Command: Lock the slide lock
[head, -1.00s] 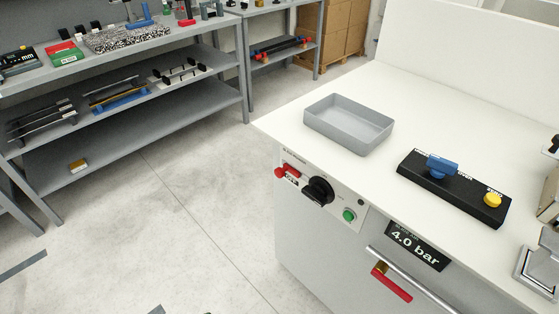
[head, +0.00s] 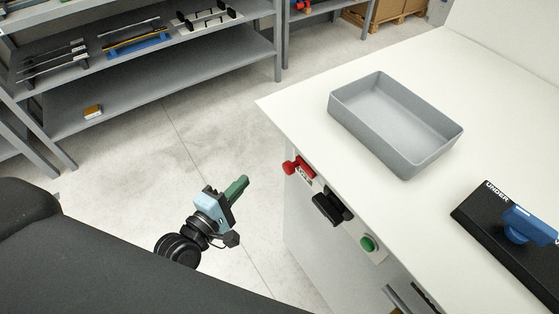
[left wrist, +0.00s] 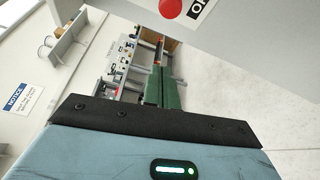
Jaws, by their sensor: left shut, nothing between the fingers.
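A red slide knob (head: 298,167) sits on the front panel of the white-topped cabinet, near its left corner, beside a small label I cannot fully read. I take it to be the slide lock, and its exact position along its travel is not clear. A red round part (left wrist: 170,8) with a label also shows at the top of the left wrist view. My left gripper (head: 241,184) has green fingers, shut and empty, in the air left of the panel and apart from the knob. Its fingers (left wrist: 162,88) also show in the left wrist view. My right gripper is not in view.
A black rotary handle (head: 331,207) and a green button (head: 367,243) sit right of the knob. Shelves (head: 180,80) stand at the back left. Floor left of the cabinet is clear.

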